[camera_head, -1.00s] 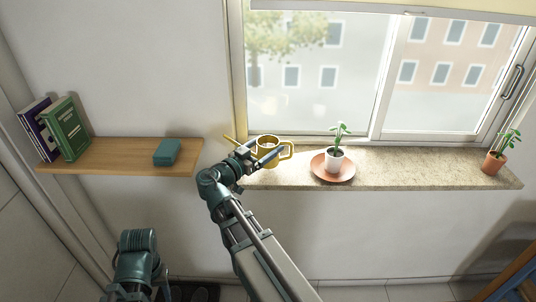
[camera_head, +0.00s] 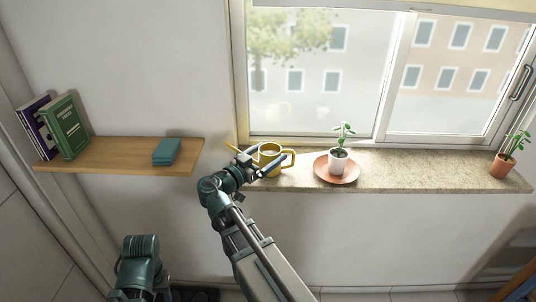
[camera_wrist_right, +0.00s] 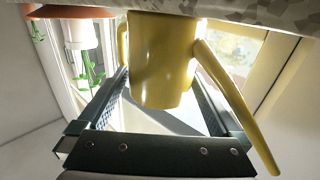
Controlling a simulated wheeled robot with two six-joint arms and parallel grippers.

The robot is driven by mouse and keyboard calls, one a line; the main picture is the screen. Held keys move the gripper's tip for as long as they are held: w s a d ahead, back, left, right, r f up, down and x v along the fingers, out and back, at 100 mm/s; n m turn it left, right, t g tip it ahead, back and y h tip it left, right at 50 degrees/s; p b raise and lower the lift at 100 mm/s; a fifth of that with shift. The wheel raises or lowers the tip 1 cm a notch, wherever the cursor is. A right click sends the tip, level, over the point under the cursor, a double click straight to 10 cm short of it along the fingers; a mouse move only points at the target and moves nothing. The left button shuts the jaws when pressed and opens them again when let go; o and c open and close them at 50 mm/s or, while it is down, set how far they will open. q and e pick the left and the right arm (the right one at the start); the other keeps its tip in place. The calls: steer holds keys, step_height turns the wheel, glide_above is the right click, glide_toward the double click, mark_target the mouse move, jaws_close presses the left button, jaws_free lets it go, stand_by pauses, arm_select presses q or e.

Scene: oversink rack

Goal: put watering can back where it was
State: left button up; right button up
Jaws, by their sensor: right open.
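The yellow watering can (camera_head: 269,158) is upright at the left end of the window sill (camera_head: 430,172), its spout pointing left and its handle to the right. In the right wrist view the picture is upside down, and the can (camera_wrist_right: 163,60) appears to rest on the sill (camera_wrist_right: 225,10). My right gripper (camera_head: 265,166) is at the can. In the wrist view its open fingers (camera_wrist_right: 165,90) lie on either side of the can's body, with gaps visible. My left gripper is out of view.
A potted plant (camera_head: 338,160) on a terracotta saucer (camera_head: 322,171) stands right of the can. Another plant (camera_head: 502,166) is at the sill's right end. A wooden shelf (camera_head: 110,153) at left holds books (camera_head: 66,130) and a teal box (camera_head: 166,151). The sill between the plants is clear.

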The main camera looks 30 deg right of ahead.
steer(key=v, duration=1.2)
